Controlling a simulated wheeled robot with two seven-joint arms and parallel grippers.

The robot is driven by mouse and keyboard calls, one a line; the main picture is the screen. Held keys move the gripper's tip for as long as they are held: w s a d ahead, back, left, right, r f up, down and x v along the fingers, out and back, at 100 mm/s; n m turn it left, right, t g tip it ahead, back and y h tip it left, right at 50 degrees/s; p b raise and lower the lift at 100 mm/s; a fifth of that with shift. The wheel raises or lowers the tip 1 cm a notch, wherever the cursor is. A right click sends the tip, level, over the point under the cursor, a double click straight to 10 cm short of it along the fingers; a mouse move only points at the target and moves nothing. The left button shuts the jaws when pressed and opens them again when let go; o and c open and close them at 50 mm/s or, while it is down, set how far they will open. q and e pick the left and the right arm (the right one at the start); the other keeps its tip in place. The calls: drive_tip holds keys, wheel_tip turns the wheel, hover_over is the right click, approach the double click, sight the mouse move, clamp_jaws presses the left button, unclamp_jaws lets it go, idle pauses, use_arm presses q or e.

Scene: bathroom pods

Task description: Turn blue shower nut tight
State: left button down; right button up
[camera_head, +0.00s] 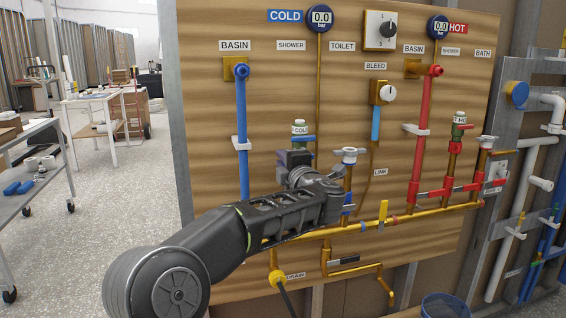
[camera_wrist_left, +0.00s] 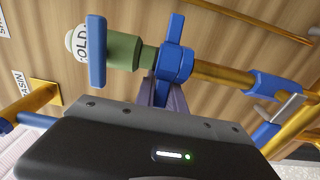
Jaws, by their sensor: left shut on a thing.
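The blue shower nut (camera_wrist_left: 174,64) shows in the left wrist view, a winged collar between the green valve body (camera_wrist_left: 126,52) and a brass pipe (camera_wrist_left: 222,74). My left gripper (camera_wrist_left: 158,88) has its fingers at the nut's near side and is shut on it; the exact contact is partly hidden. In the head view my left gripper (camera_head: 297,168) is just below the cold shower valve (camera_head: 300,128) and hides the nut. The valve's blue lever (camera_wrist_left: 97,50) stands beside the green body. My right gripper is not in view.
The blue basin pipe (camera_head: 241,135) runs left of my gripper. A white-topped valve (camera_head: 349,155) stands close on the right. Red hot pipework (camera_head: 421,140) is farther right. A horizontal brass pipe (camera_head: 410,216) crosses below. Open floor lies left of the board.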

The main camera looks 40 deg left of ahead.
use_arm(q)
drive_tip(key=shift+w+a+m+t+h+b, duration=0.1)
drive_tip(key=shift+w+m+t+h+b, duration=0.15)
drive_tip(key=shift+m+t+h, duration=0.45)
drive_tip(key=shift+w+a+m+t+h+b, duration=0.2)
drive_tip(key=shift+m+t+h, duration=0.25)
drive_tip(key=shift+t, duration=0.35)
drive_tip(key=shift+d, duration=0.1)
drive_tip(key=c, duration=1.4)
unclamp_jaws()
drive_tip(key=shift+s, duration=0.1)
drive_tip(key=v, duration=0.7)
drive_tip(key=shift+s+d, duration=0.25)
drive_tip(key=shift+d, duration=0.05)
